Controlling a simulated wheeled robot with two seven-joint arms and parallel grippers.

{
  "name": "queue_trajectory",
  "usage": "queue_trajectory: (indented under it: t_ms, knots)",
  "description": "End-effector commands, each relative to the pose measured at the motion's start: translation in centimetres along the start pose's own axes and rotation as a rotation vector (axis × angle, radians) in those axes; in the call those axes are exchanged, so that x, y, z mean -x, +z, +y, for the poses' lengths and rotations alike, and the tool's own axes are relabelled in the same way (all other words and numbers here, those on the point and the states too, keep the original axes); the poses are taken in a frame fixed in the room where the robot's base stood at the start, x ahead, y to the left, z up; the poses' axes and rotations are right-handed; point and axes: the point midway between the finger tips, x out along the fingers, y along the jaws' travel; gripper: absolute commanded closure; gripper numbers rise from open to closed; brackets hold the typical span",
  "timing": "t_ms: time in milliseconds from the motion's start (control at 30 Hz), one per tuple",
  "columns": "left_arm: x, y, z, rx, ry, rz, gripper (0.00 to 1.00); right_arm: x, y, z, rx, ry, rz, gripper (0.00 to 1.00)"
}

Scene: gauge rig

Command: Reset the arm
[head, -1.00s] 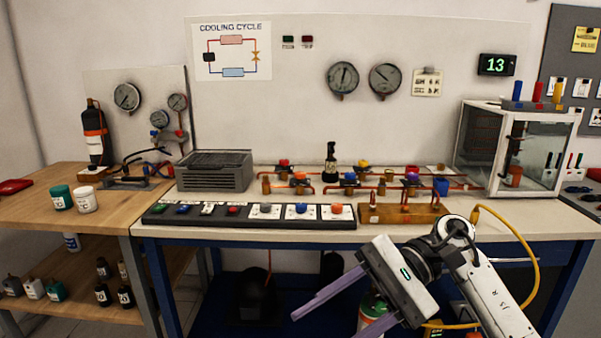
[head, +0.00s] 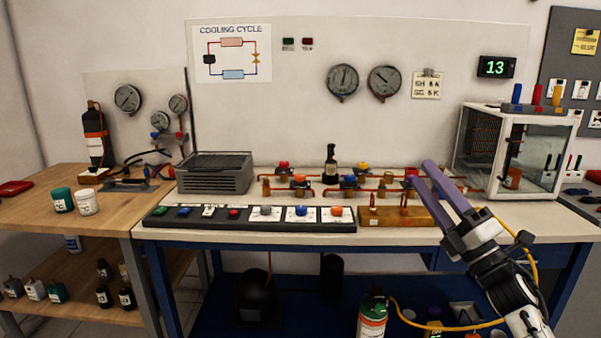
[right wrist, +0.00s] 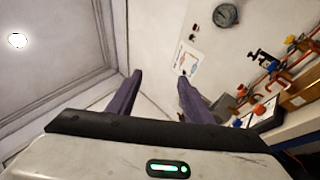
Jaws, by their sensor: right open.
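My right gripper (head: 432,180) is open and empty in the head view, with its purple fingers pointing up and to the left. It is in front of the right part of the gauge rig's bench, and its fingers cover part of the copper pipework (head: 386,186). In the right wrist view the two fingers (right wrist: 157,92) stand apart with nothing between them. My left gripper is not in view.
A button panel (head: 250,219) runs along the bench's front edge, beside a wooden block (head: 385,217). A glass cabinet (head: 466,148) stands at the right. A yellow hose (head: 538,274) hangs near my right arm. A cylinder (head: 371,318) stands below.

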Motion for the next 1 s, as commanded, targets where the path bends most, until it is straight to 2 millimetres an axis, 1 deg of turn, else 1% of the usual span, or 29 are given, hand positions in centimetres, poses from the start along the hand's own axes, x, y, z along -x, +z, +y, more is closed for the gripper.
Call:
queue_trajectory:
  t_ms: [33, 67, 100, 167, 200, 267, 300, 333, 433, 500, 600, 667, 767, 800, 867, 900, 967, 1000]
  knots:
    - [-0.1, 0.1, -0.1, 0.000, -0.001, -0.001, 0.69, 0.2, 2.5, -1.6, -0.158, -0.058, -0.111, 0.54]
    - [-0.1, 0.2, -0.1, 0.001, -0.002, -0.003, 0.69, 0.5, 3.9, -2.7, -0.256, -0.092, -0.179, 0.54]
    - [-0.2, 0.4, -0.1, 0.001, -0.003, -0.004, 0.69, 1.0, 5.4, -4.2, -0.386, -0.132, -0.267, 0.54]
    - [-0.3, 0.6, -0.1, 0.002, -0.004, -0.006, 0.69, 2.1, 7.2, -6.5, -0.568, -0.184, -0.390, 0.54]
    - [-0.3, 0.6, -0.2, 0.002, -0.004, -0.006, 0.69, 2.9, 8.1, -8.0, -0.679, -0.215, -0.467, 0.54]
    - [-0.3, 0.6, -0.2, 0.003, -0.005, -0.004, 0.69, 4.3, 8.9, -10.2, -0.836, -0.255, -0.576, 0.54]
    - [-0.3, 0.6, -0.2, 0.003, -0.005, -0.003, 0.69, 5.2, 9.2, -11.5, -0.932, -0.279, -0.645, 0.54]
    - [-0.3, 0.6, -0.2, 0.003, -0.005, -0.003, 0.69, 5.9, 9.3, -12.5, -1.000, -0.296, -0.695, 0.54]
    - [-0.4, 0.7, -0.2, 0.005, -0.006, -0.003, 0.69, 8.3, 9.1, -15.5, -1.213, -0.350, -0.857, 0.54]
    - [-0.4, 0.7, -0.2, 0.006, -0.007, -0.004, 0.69, 10.0, 8.4, -17.3, -1.350, -0.386, -0.969, 0.54]
    - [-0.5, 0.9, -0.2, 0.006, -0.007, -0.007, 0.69, 13.2, 4.5, -19.6, -1.372, -0.454, -0.978, 0.54]
    - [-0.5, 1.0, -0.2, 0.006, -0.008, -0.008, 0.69, 15.1, 2.3, -20.6, -1.382, -0.492, -0.979, 0.54]
    - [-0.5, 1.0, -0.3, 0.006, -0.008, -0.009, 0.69, 18.6, -1.7, -22.1, -1.401, -0.559, -0.984, 0.54]
    - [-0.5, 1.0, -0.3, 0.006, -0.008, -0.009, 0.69, 20.1, -3.5, -22.6, -1.411, -0.588, -0.988, 0.54]
    - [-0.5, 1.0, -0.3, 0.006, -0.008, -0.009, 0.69, 22.8, -6.5, -23.3, -1.428, -0.636, -0.994, 0.54]
    - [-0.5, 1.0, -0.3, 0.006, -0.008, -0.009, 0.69, 24.8, -8.5, -23.6, -1.441, -0.670, -0.999, 0.54]
    - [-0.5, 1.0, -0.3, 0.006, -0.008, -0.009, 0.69, 27.9, -11.9, -23.8, -1.465, -0.723, -1.008, 0.54]
    - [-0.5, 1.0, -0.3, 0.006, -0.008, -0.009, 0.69, 30.0, -14.1, -23.7, -1.481, -0.759, -1.016, 0.54]
